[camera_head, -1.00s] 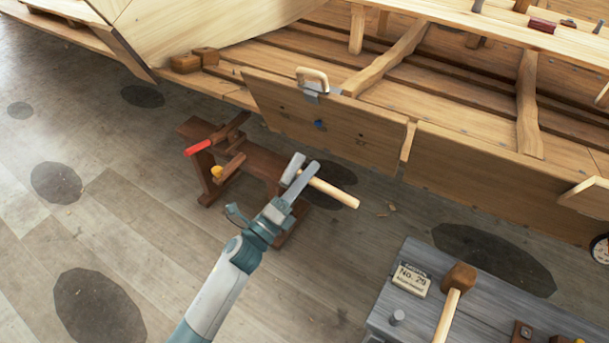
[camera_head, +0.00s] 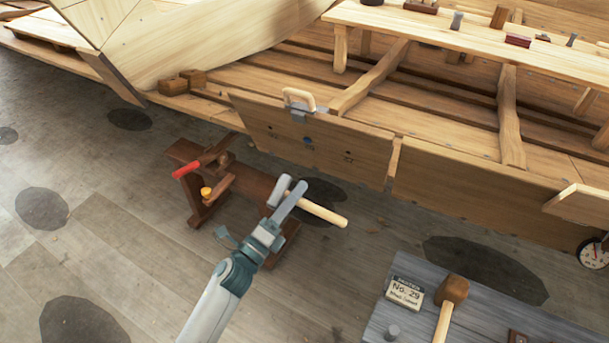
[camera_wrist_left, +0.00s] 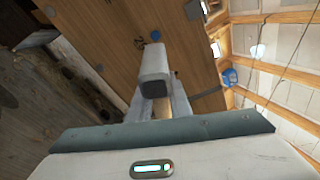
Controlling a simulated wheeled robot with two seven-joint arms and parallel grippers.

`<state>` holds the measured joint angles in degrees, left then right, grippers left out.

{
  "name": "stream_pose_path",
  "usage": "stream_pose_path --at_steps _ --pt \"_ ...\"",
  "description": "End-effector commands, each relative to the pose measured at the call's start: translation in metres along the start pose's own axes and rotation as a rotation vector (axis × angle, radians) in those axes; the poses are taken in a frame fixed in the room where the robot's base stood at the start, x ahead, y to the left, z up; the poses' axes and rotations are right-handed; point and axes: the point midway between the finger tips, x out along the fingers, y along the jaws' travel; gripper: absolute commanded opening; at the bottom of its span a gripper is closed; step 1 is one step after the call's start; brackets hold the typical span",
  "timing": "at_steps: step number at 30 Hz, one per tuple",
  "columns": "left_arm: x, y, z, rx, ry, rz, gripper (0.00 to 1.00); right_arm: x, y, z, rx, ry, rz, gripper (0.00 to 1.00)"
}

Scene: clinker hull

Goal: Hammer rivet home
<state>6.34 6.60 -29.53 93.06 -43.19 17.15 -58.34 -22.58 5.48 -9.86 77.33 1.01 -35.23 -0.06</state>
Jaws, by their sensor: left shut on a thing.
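My left gripper (camera_head: 290,201) is shut on a hammer with a grey head (camera_head: 279,191) and a pale wooden handle (camera_head: 325,213). It holds the hammer in the air in front of the hull plank (camera_head: 250,113), below and left of a blue dot (camera_head: 307,141) on it. The hammer looks apart from the plank. In the left wrist view the hammer head (camera_wrist_left: 155,70) stands up before the fingers, with the plank (camera_wrist_left: 110,35) behind. Small dark marks (camera_head: 348,155) sit on the plank; I cannot tell which is the rivet. My right gripper is out of view.
A brown wooden stand (camera_head: 190,185) with a red-handled tool (camera_head: 198,168) is left of the hammer. A clamp (camera_head: 298,100) grips the plank's top edge. A grey bench (camera_head: 480,325) at lower right holds a mallet (camera_head: 452,290) and a sign (camera_head: 405,293). Floor at left is clear.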

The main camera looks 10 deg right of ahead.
Motion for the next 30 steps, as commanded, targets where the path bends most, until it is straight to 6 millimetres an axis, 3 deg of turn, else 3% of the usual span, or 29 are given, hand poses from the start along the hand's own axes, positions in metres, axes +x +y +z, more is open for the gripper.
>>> stream_pose_path --at_steps 14,30 --pt "0.002 -0.004 0.002 0.002 -0.002 -0.008 0.0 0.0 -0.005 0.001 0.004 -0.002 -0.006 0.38" --pt "-0.044 -0.003 -0.007 0.002 -0.001 -0.008 0.0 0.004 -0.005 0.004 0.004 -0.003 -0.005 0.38"
